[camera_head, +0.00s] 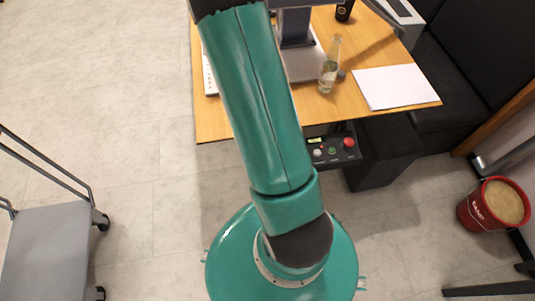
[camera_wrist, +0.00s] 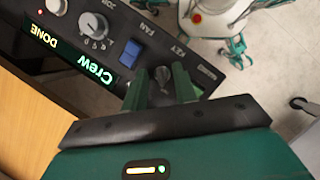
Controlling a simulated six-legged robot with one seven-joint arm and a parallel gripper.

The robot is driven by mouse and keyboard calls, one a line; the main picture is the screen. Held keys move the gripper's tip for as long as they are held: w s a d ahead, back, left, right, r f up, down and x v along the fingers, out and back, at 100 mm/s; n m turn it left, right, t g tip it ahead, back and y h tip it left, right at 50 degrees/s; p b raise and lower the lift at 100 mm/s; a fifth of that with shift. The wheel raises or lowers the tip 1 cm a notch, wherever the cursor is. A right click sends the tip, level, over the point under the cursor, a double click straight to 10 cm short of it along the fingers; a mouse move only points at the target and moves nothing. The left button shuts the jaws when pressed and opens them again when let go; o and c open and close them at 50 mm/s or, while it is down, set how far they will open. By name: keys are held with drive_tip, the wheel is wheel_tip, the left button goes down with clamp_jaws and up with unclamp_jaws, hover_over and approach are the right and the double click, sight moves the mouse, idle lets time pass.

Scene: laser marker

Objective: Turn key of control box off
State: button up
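The black control box (camera_head: 335,148) hangs under the front edge of the table, partly behind my arm in the head view. The wrist view shows its panel (camera_wrist: 112,42) close up, with a lit "Crew DONE" display (camera_wrist: 75,62), a grey knob (camera_wrist: 93,25) and a blue fan switch (camera_wrist: 130,52). The key (camera_wrist: 162,75) sits in the panel beside the "KEY" label. My gripper (camera_wrist: 161,84) is open, with one green finger on each side of the key. Gaps show between the fingers and the key; the fingertip depth is hard to tell. My arm hides the gripper in the head view.
A wooden table (camera_head: 214,121) carries a glass bottle (camera_head: 329,68), white paper (camera_head: 394,86) and a grey machine stand (camera_head: 299,60). A red bucket (camera_head: 477,212) stands right, a grey cart (camera_head: 48,250) left. Floor between cart and table is clear.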

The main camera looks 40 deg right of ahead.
drive_tip(key=v, duration=1.4)
drive_tip(key=s+a+r+t, duration=0.1)
drive_tip(key=a+r+t, duration=0.2)
drive_tip(key=a+r, duration=0.3)
drive_tip(key=s+a+r+m+t, duration=0.1)
drive_tip(key=s+a+r+t, duration=0.1)
drive_tip(key=a+r, duration=0.4)
drive_tip(key=s+a+r+m+t+y, duration=0.1)
drive_tip(key=a+r+t, duration=0.4)
drive_tip(key=r, duration=0.9)
drive_tip(key=shift+s+a+r, duration=0.2)
drive_tip(key=shift+s+a, duration=0.15)
drive_tip(key=shift+a, duration=0.05)
